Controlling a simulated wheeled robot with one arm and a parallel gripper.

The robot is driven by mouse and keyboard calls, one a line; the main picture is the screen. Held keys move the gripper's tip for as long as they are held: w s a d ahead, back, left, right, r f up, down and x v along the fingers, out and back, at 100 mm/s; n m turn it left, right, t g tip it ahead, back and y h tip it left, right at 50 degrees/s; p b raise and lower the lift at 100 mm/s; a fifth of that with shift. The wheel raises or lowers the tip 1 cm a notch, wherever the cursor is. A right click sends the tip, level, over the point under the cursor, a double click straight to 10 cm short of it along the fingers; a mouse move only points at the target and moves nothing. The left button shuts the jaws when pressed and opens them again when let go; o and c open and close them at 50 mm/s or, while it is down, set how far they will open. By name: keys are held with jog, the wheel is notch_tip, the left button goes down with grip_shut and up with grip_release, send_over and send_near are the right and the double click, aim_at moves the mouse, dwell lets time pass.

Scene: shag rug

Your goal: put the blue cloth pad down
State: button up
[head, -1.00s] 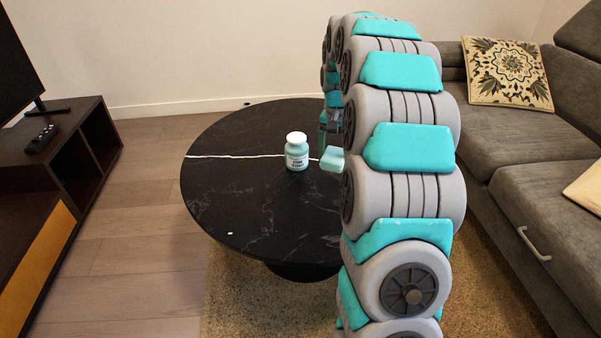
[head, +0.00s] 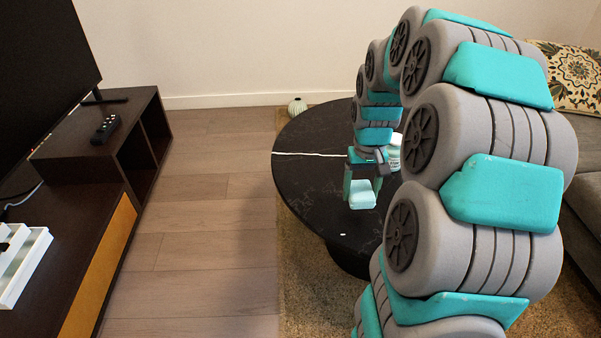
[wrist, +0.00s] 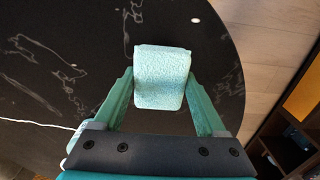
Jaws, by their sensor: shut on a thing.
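The blue cloth pad (head: 363,195) is a pale blue-green block over the dark round table (head: 308,184). My gripper (head: 361,182) is shut on the pad, with one finger on each side. In the wrist view the pad (wrist: 161,78) sits between the fingertips of my gripper (wrist: 161,85), with the black veined table top (wrist: 60,60) behind it. I cannot tell how far the pad is above the table. A jar (head: 394,152) stands on the table, mostly hidden behind my arm.
A dark TV cabinet (head: 110,165) with a remote (head: 105,129) and a white tray (head: 22,262) is at left. A grey sofa (head: 583,145) is at right. Wooden floor is clear between cabinet and table.

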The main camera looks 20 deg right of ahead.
jog(key=shift+w+a+f, duration=0.15)
jog(key=shift+w+a, duration=0.15)
jog(key=shift+a, duration=0.35)
jog(key=shift+w+d, duration=0.1)
jog(key=shift+w, duration=0.25)
jog(key=p, duration=0.1)
send_over(326, 176)
jog(key=shift+f, duration=0.55)
jog(key=shift+f+p, duration=0.4)
jog(key=shift+f, duration=1.45)
jog(key=shift+f, duration=0.15)
jog(key=o, duration=1.4)
